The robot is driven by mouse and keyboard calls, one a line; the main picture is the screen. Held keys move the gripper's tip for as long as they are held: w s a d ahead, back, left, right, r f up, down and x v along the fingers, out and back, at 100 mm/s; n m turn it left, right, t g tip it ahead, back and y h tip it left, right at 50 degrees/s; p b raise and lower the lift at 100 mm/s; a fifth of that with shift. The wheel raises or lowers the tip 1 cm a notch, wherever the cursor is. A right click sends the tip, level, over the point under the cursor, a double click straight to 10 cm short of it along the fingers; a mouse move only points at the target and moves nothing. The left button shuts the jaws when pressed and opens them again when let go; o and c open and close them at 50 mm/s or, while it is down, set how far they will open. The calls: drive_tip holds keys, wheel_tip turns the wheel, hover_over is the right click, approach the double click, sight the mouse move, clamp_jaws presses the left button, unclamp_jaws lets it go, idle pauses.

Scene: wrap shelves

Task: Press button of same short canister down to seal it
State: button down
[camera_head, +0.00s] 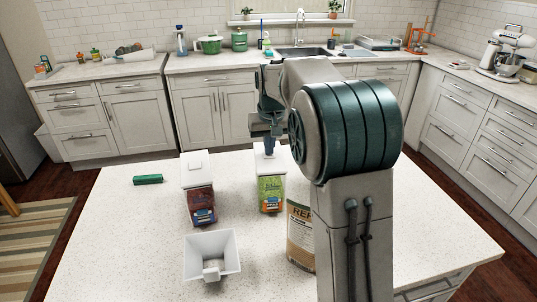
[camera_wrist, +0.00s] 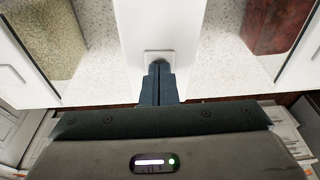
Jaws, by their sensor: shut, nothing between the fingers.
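The canister with green contents (camera_head: 270,192) stands upright on the island, with a white lid (camera_head: 262,170). My gripper (camera_head: 269,151) is shut, pointing down at this lid. In the wrist view, the closed fingertips (camera_wrist: 159,67) are at the near edge of a small square button (camera_wrist: 158,57) on the white lid (camera_wrist: 160,22). I cannot tell whether they touch it, or whether the button is up or down. The gripper hides part of the lid in the head view. A canister with dark red contents (camera_head: 199,203) and a white lid (camera_head: 194,161) stands to the left.
A paper bag (camera_head: 300,235) stands right of the canisters, partly behind my arm. An open white container (camera_head: 211,255) is in front. A green cylinder (camera_head: 148,179) lies at the left. The speckled countertop (camera_head: 120,235) is clear at the front left.

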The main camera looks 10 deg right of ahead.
drive_tip(key=shift+f, duration=0.3)
wheel_tip(320, 180, up, 8)
drive_tip(key=p, duration=0.6)
drive_tip(key=shift+f, duration=0.15)
drive_tip(key=s+f, duration=0.1)
drive_tip(key=s, duration=1.5)
drive_tip(key=s+f+t, duration=0.1)
drive_tip(key=s+f, duration=0.1)
drive_tip(key=s, duration=1.4)
drive_tip(key=shift+f, duration=0.25)
drive_tip(key=shift+a, duration=0.1)
